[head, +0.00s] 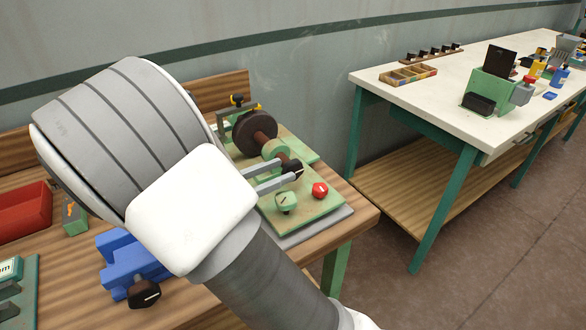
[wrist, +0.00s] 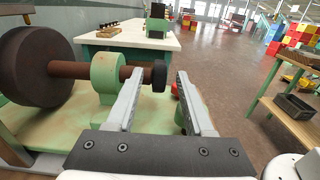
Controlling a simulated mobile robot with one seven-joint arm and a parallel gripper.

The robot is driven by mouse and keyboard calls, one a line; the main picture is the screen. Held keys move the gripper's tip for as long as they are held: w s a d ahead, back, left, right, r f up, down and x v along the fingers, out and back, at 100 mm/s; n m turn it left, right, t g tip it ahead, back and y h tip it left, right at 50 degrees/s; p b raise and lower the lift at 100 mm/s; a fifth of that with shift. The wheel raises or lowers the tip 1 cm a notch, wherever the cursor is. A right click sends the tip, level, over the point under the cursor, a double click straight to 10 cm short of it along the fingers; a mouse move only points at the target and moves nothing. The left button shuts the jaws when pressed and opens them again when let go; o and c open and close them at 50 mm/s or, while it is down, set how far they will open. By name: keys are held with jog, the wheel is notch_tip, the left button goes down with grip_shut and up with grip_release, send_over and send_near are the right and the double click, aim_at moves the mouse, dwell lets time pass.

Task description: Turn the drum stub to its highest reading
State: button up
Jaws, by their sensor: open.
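The drum sorter stands on a green base plate (head: 305,215) on the wooden bench. Its large dark brown drum (head: 255,132) shows at the left in the wrist view (wrist: 36,65). A brown shaft runs from it through a green bearing block (wrist: 105,76) to the dark drum stub (wrist: 159,76), also seen in the head view (head: 292,166). My gripper (head: 288,169) is open at the stub. In the wrist view the stub appears between the two fingertips (wrist: 160,80), with a gap on the right. I cannot tell if the left finger touches it. No reading is legible.
A red knob (head: 320,189) and a small green box with a dial (head: 286,202) sit on the base plate near my fingers. A blue device (head: 130,262) and a red bin (head: 22,211) are on the bench. A white-topped table (head: 440,90) stands right, across open floor.

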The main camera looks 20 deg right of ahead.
aim_at(284, 169)
jog(key=shift+b+x, duration=0.35)
jog(key=shift+x, duration=1.85)
jog(key=shift+c, duration=0.3)
grip_shut()
